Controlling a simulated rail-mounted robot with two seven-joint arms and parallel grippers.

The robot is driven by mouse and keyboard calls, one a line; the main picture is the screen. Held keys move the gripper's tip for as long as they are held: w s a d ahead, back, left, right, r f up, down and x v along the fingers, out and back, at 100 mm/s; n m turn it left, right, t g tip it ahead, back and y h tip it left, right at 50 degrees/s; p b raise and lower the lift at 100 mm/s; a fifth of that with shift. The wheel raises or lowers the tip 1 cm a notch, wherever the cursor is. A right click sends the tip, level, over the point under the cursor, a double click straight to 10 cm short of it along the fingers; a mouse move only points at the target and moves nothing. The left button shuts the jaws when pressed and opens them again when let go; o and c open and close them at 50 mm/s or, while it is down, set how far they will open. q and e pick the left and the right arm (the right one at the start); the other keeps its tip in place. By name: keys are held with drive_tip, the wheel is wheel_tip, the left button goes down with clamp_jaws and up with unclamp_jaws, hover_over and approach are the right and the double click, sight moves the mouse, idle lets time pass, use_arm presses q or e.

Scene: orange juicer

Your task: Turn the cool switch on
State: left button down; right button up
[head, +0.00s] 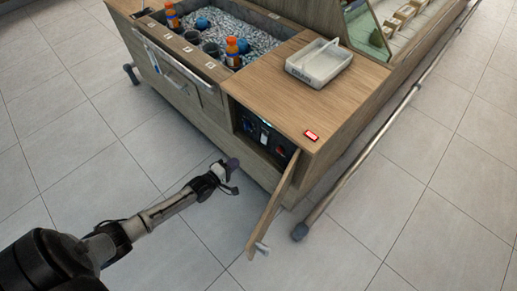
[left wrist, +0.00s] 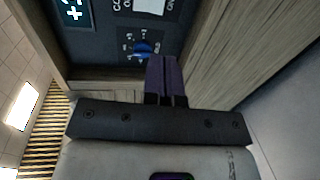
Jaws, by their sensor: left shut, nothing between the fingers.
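The dark control panel (head: 256,130) sits inside an open compartment at the cart's near corner. In the left wrist view, a white switch (left wrist: 149,6) with partly cut-off lettering beside it, including "ON", is at the top edge; its position cannot be told. A blue knob (left wrist: 143,48) with a dial scale is below it. My left gripper (head: 230,164) is outside the compartment, in front of the cart. Its purple fingers (left wrist: 166,75) are shut and empty, apart from the switch, and overlap the panel's lower edge in the wrist view. My right gripper is not in view.
The wooden compartment door (head: 270,212) hangs open to the right of my left gripper. A white tray (head: 319,64) and a small red-and-white item (head: 311,136) rest on the cart top. An ice bin (head: 262,42) holds bottles. The floor in front is clear.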

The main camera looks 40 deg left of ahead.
sight(263, 142)
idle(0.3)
use_arm(q)
drive_tip(key=shift+w+d+f+b, duration=0.15)
drive_tip(key=shift+w+f+b, duration=0.2)
drive_tip(key=shift+w+b, duration=1.45)
drive_tip(key=shift+w+d+f+b, duration=0.25)
drive_tip(key=shift+w+b, duration=0.6)
drive_tip(key=shift+w, duration=2)
drive_tip(key=shift+w+d+f+b, duration=0.1)
drive_tip(key=shift+w+f+b, duration=0.3)
drive_tip(key=shift+w+b, duration=1.4)
drive_tip(key=shift+w+p, duration=0.45)
drive_tip(key=shift+p, duration=0.1)
